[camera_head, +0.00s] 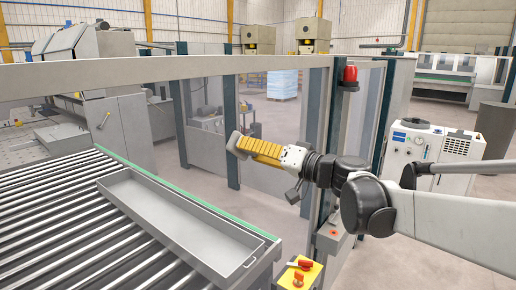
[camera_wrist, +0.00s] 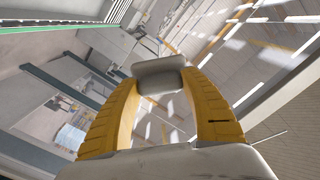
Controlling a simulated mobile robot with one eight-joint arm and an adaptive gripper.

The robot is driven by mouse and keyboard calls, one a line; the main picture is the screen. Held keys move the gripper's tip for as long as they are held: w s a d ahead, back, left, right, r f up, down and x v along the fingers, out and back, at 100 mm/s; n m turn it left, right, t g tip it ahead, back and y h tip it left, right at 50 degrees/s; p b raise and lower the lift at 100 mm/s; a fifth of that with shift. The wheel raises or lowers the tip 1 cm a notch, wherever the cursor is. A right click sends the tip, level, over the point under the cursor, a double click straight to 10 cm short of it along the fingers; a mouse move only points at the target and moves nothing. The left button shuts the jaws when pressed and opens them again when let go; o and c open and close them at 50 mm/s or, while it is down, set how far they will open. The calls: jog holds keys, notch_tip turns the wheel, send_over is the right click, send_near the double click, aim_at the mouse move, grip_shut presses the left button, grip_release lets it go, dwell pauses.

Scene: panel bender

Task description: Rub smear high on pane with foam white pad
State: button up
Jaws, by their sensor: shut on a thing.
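My gripper (camera_head: 240,143) has yellow ribbed fingers and is shut on the foam pad (camera_head: 233,140), a pale grey-white block at the fingertips. In the wrist view the pad (camera_wrist: 159,75) sits crosswise between both fingers (camera_wrist: 160,88). The clear pane (camera_head: 275,110) stands in the machine fence between dark posts. In the head view my gripper overlaps this pane, pointing left; I cannot tell whether the pad touches it. I cannot make out a smear on the pane in either view.
A roller conveyor (camera_head: 60,215) with a shallow grey tray (camera_head: 125,182) lies at the left. A beige rail (camera_head: 150,71) runs along the fence top. A red beacon (camera_head: 350,75) stands on a post near my arm. A yellow switch box (camera_head: 300,275) is below.

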jog(key=shift+s+a, duration=0.2)
jog(key=shift+s, duration=0.05)
jog(key=shift+w+d+r+p, duration=0.15)
jog(key=shift+r+p, duration=0.3)
jog(key=shift+r, duration=0.3)
jog(key=shift+w+d+f+b, duration=0.1)
jog(key=shift+w+d+b, duration=0.25)
jog(key=shift+w+d, duration=0.8)
jog(key=shift+w+d+b, duration=0.15)
jog(key=shift+w+d, duration=0.55)
jog(key=shift+w, duration=0.3)
jog(key=shift+w+d+b, duration=0.15)
jog(key=shift+w+d, duration=0.55)
jog(key=shift+w, duration=0.3)
jog(key=shift+w+d+b, duration=0.15)
jog(key=shift+w+d, duration=0.55)
jog(key=shift+w, duration=0.3)
jog(key=shift+a, duration=0.1)
jog(key=shift+s, duration=0.1)
jog(key=shift+v, duration=2.95)
